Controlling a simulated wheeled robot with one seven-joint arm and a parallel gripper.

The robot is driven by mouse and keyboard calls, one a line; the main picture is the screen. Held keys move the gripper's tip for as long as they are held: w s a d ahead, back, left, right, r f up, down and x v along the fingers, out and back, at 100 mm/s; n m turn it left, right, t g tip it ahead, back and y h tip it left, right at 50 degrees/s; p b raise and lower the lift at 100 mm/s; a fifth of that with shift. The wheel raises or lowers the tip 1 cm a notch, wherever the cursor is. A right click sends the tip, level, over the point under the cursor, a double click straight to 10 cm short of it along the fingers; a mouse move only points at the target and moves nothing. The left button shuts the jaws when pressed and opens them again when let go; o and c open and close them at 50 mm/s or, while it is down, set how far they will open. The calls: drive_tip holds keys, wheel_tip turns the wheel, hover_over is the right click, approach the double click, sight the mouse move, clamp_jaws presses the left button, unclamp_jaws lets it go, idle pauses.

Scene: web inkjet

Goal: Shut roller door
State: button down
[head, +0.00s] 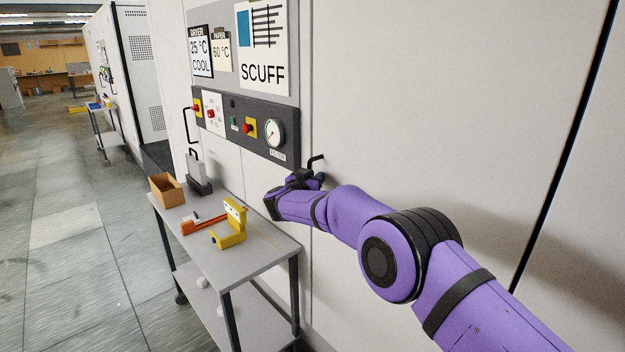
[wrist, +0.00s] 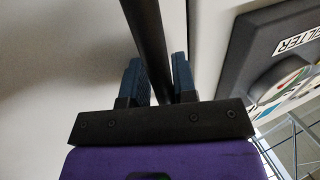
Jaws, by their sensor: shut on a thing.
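The roller door seems to be the large white panel (head: 430,100) on the right of the machine in the head view. A black bar handle (head: 317,158) stands out from it, just right of the gauge panel. My gripper (head: 319,177) is at this handle, at the end of my purple arm. In the wrist view the black bar (wrist: 147,35) runs between the two blue fingers of my gripper (wrist: 155,82), which are shut on it. My wrist hides the lower part of the handle. I cannot tell whether the door stands slightly open.
A dark control panel (head: 222,118) with buttons and a round gauge is left of the handle; the gauge (wrist: 283,85) is close in the wrist view. A grey cart (head: 268,252) below carries a yellow tool (head: 230,235) and a cardboard box (head: 166,190). Floor at left is clear.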

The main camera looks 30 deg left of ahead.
drive_tip(key=c, duration=1.3)
unclamp_jaws()
drive_tip(key=shift+w+d+f, duration=0.35)
drive_tip(key=shift+d+f, duration=0.1)
drive_tip(key=shift+d, duration=0.1)
drive_tip(key=shift+o, duration=0.9)
drive_tip(key=shift+d+r, duration=0.1)
drive_tip(key=shift+r, duration=0.05)
drive_tip(key=shift+s, duration=0.1)
drive_tip(key=s, duration=1.1)
drive_tip(key=shift+a+r, duration=0.15)
drive_tip(key=shift+a, duration=0.25)
drive_tip(key=shift+s+a, duration=0.15)
drive_tip(key=s+a, duration=0.4)
drive_tip(key=s, duration=0.7)
drive_tip(key=shift+s+a, duration=0.2)
drive_tip(key=shift+s, duration=0.2)
